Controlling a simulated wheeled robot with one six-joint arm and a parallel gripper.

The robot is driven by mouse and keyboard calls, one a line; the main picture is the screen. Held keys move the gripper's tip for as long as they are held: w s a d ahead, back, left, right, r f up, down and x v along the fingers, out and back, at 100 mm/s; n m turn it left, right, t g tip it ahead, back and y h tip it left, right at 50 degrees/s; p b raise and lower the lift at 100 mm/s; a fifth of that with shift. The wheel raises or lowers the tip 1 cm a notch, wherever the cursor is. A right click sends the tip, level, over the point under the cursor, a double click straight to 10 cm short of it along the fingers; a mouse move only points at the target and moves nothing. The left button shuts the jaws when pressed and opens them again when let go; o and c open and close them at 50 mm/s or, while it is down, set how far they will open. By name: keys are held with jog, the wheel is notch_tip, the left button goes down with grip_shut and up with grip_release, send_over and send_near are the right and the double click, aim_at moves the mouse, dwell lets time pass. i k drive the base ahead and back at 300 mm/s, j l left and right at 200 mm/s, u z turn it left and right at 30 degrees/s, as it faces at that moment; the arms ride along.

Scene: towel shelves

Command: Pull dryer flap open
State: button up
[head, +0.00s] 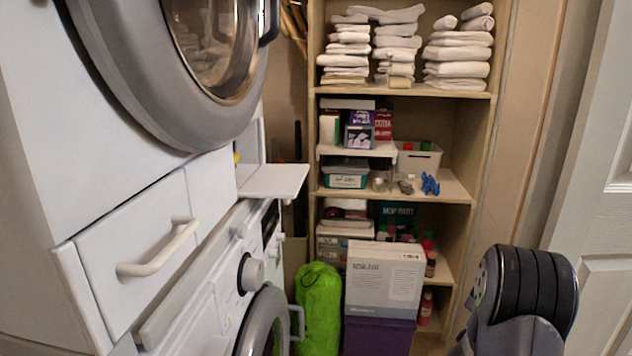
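The upper white machine, which I take to be the dryer (75,120), stands at the left with its big round grey-rimmed door (160,90) at the top. Below the door is a white front panel (115,235) with a curved white handle (157,250); the panel looks flush with the front. Right of it, a flat white flap or board (275,180) sticks out level from the front; I cannot tell which of these is the dryer flap. A dark ribbed part of my arm shows at the lower right, well apart from the machines. My gripper is not in view.
A lower washing machine (215,325) has a knob and a round door. A wooden shelf (405,94) at the back holds towels and boxes. A green bag (318,312) and a white box (384,280) on a purple one stand before it. A white door (600,230) bounds the right.

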aim_at(284, 180)
jog(key=i+l+u, duration=0.2)
jog(key=u, duration=0.15)
jog(key=i+l+u, duration=0.2)
jog(key=u, duration=0.15)
jog(key=i+l+u, duration=0.15)
jog(key=l+u, duration=0.2)
jog(key=u, duration=0.9)
